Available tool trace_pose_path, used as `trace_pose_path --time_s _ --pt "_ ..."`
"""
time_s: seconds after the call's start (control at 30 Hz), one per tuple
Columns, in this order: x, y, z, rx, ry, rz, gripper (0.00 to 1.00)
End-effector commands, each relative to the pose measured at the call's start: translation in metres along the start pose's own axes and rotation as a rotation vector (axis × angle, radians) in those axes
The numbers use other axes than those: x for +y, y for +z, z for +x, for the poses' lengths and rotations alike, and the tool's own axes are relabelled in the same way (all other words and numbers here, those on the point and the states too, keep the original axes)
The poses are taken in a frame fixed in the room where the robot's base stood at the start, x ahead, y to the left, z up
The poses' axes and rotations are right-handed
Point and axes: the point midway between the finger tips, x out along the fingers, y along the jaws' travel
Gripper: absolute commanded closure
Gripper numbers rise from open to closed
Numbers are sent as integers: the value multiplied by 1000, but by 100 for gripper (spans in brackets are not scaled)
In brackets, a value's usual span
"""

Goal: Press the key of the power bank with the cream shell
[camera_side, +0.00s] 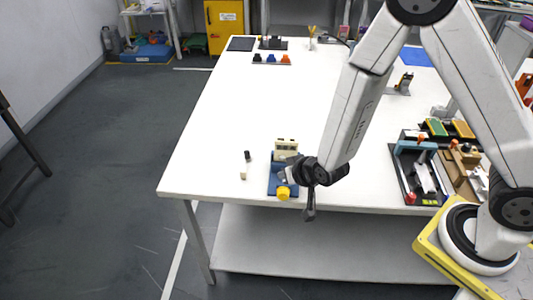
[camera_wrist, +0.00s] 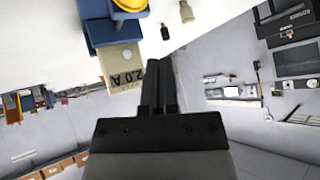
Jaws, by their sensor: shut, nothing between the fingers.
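A cream block (camera_side: 287,146), apparently the power bank, stands at the back of a blue fixture (camera_side: 274,184) near the table's front edge. In the wrist view, a cream face (camera_wrist: 122,72) marked "2.0 A" shows beside the blue fixture (camera_wrist: 99,30). A small pale round spot (camera_wrist: 127,54) on it may be the key. A yellow knob (camera_side: 283,194) is at the fixture's front. My gripper (camera_side: 309,214) points down to the right of the fixture. Its fingers (camera_wrist: 160,64) are shut and empty, close beside the cream face in the picture; contact cannot be told.
A small black piece (camera_side: 247,155) and a small cream piece (camera_side: 243,176) stand left of the fixture. A black tray (camera_side: 407,184) with parts is to the right. Coloured pieces (camera_side: 271,59) sit at the back. The white table (camera_side: 235,115) is clear in the middle.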

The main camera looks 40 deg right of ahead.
Motion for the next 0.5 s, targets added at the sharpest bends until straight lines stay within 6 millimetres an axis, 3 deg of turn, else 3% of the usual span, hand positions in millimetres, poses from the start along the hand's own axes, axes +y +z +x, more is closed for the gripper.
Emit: trace_pose_path --time_s 0.5 --pt "-6 34 29 250 10 30 100"
